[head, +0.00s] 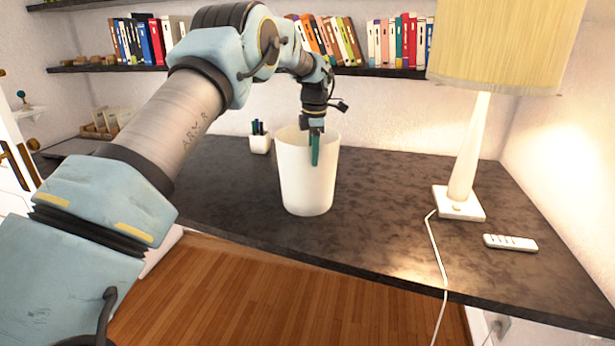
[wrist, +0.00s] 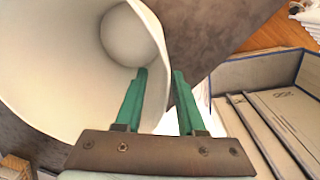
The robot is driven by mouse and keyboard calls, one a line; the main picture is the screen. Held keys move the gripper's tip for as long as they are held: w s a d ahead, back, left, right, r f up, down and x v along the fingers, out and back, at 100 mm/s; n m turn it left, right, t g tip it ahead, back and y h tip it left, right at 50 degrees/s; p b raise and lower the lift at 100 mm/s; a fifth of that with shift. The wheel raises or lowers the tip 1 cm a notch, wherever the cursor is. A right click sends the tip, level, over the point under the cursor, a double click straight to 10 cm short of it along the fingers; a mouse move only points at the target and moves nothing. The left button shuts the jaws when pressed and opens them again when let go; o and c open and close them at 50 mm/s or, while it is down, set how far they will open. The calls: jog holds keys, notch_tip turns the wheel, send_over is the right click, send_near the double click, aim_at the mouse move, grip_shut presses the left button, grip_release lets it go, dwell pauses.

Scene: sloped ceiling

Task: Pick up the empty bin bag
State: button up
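A white, tapered bin (head: 307,185) stands upright on the dark desk, with its open mouth up. I cannot make out a separate bag in or on it. My gripper (head: 315,160) points down at the bin's rim, with one teal finger showing in front of the near wall; the other finger is hidden in the head view. In the wrist view, my gripper (wrist: 159,75) has its two fingers apart, with the rim of the bin (wrist: 60,60) running between them. The left finger is over the bin's inside, the right one outside. I cannot tell whether either touches the wall.
The dark desk (head: 385,210) is largely clear around the bin. A white pen cup (head: 260,144) stands behind it to the left. A lamp (head: 463,165) with a trailing cord and a white remote (head: 510,243) are at the right. Shelves of books (head: 400,42) hang above.

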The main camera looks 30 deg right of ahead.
grip_shut()
dwell(1.3)
